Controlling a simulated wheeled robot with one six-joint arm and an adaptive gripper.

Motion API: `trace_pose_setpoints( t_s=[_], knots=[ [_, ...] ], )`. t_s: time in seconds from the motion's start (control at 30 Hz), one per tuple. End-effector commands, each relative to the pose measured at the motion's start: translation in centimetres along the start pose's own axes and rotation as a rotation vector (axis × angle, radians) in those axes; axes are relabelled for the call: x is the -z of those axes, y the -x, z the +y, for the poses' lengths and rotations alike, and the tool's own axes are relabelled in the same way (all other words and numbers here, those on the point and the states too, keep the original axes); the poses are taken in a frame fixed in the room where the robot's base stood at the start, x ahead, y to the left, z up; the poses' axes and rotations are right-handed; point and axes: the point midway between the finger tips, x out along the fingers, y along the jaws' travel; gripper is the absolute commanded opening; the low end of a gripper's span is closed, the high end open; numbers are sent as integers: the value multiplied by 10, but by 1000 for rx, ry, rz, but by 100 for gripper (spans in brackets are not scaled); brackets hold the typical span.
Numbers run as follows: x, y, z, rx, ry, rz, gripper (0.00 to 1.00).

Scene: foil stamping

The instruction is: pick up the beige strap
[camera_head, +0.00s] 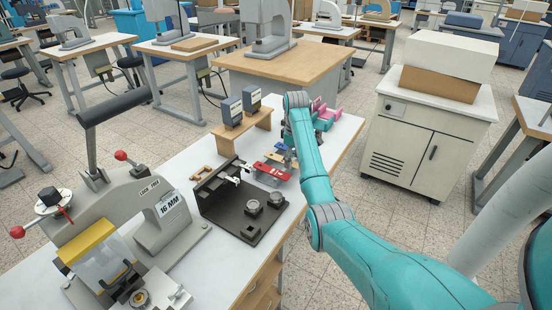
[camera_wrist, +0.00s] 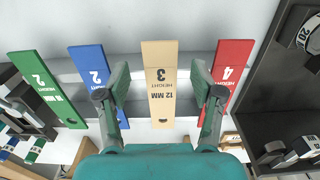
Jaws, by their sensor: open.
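The beige strap (camera_wrist: 159,108) stands out in the middle of the wrist view, marked "3", "HEIGHT" and "12 MM". My gripper (camera_wrist: 160,80) is open, with one finger to the left of the strap and one to the right. Gaps show between the strap and both fingers in this view. I cannot tell how far the fingertips are above it.
A blue strap (camera_wrist: 92,70) and a green strap (camera_wrist: 45,88) lie to the left of the beige one. A red strap (camera_wrist: 233,68) lies close on the right, also in the head view (camera_head: 268,170). A black fixture (camera_head: 245,213) stands nearby.

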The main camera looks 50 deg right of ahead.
Motion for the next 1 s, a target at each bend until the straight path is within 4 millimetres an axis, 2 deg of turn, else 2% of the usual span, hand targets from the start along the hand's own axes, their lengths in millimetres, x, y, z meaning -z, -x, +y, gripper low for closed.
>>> trace_pose_setpoints(
  t_s=[1.0],
  knots=[
    [-2,-7,0,0,1,0,67]
  ],
)
